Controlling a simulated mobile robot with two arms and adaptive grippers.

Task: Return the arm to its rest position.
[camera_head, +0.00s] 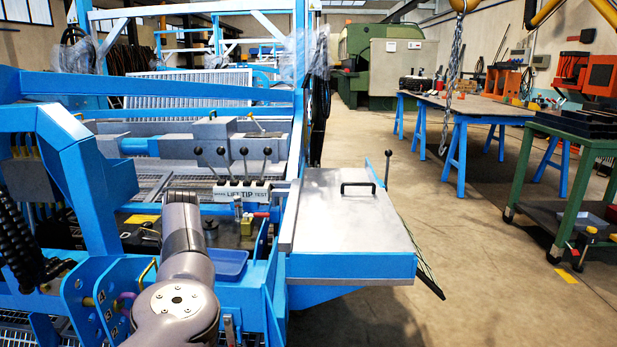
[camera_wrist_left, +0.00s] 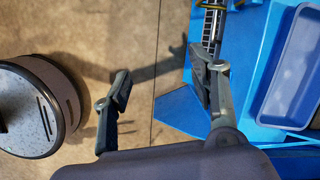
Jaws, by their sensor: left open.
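My left arm (camera_head: 178,290) rises from the bottom of the head view in front of the blue machine frame (camera_head: 190,88). Its gripper cannot be made out there. In the left wrist view my left gripper (camera_wrist_left: 160,79) is open, with nothing between its fingers. Bare floor shows behind the gap. The right finger overlaps the edge of blue machine parts in the picture; I cannot tell how far apart they are. My right gripper is in neither view.
A blue tray (camera_head: 227,263) sits on the machine near my arm; a blue tray also shows in the left wrist view (camera_wrist_left: 298,68). Levers (camera_head: 244,166) stand behind the arm. A metal-topped box (camera_head: 350,222) is to the right. Floor (camera_head: 470,260) beyond it is clear.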

